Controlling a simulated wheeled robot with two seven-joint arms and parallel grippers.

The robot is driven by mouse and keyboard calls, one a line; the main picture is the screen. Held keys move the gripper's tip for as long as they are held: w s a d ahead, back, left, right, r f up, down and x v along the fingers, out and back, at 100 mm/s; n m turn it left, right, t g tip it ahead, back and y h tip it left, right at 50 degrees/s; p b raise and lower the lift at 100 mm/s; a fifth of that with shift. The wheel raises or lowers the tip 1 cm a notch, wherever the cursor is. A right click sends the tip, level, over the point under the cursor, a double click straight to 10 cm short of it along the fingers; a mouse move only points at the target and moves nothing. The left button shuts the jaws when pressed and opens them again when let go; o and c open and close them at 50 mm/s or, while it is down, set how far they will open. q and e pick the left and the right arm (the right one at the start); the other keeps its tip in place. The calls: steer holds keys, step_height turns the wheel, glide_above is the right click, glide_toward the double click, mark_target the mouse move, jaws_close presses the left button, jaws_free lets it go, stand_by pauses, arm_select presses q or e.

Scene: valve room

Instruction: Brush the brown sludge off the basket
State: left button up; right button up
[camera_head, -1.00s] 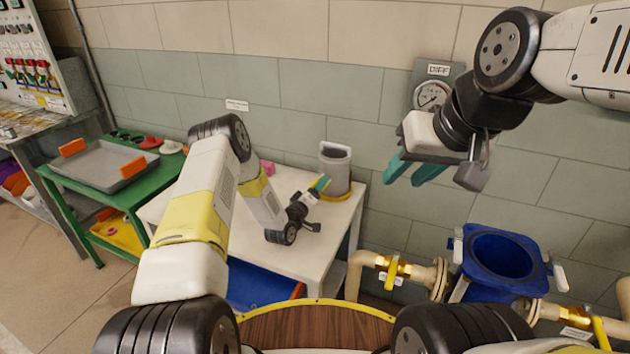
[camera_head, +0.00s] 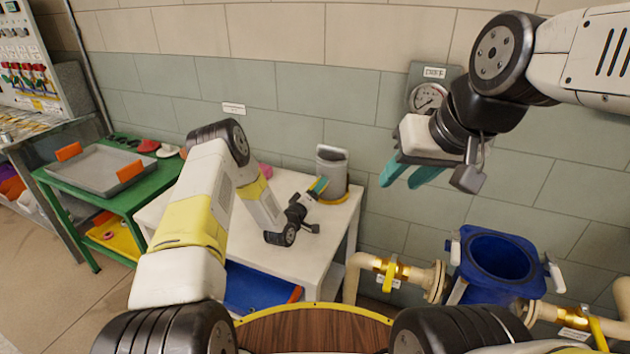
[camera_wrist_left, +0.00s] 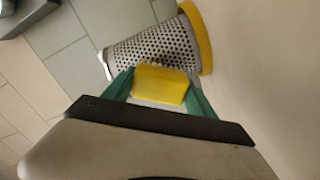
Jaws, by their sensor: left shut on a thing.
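The basket (camera_head: 332,168) is a grey perforated cylinder with a yellow ring at its foot, standing upright on the white table. In the left wrist view the basket (camera_wrist_left: 152,49) lies just past my left fingertips. My left gripper (camera_head: 319,187) is beside the basket on its near left side. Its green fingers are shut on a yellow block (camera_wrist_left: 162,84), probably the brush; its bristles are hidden. I cannot tell whether it touches the basket. I make out no brown sludge on the side that shows. My right gripper (camera_head: 408,177) is raised, empty and open before the wall.
The white table (camera_head: 335,225) has free room at its front. A green table (camera_head: 130,202) with a grey tray (camera_head: 97,172) stands at left. A blue valve body (camera_head: 475,283) with pipes is at lower right. A gauge (camera_head: 428,97) hangs behind my right gripper.

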mark_target(324, 189)
arm_select(q)
steer(key=shift+w+d, duration=0.3)
steer(key=shift+w, duration=0.35)
steer(key=shift+d, duration=0.1)
steer(key=shift+s+d, duration=0.35)
steer(key=shift+d, duration=0.2)
steer(key=shift+s+d, duration=0.35)
steer(key=shift+d, duration=0.2)
steer(key=shift+w+a, duration=0.35)
steer(key=shift+a, duration=0.25)
steer(key=shift+w+a, duration=0.35)
steer(key=shift+a, duration=0.25)
steer(key=shift+s+d, duration=0.25)
steer(key=shift+d, duration=0.4)
steer(key=shift+s+d, duration=0.25)
steer(key=shift+d, duration=0.35)
steer(key=shift+w+a+r, duration=0.1)
steer(key=shift+w+a, duration=0.15)
steer(key=shift+a, duration=0.35)
steer(key=shift+w+a, duration=0.25)
steer(key=shift+a, duration=0.35)
steer(key=shift+s+d, duration=0.35)
steer(key=shift+d, duration=0.25)
steer(key=shift+s+d, duration=0.35)
steer(key=shift+d, duration=0.2)
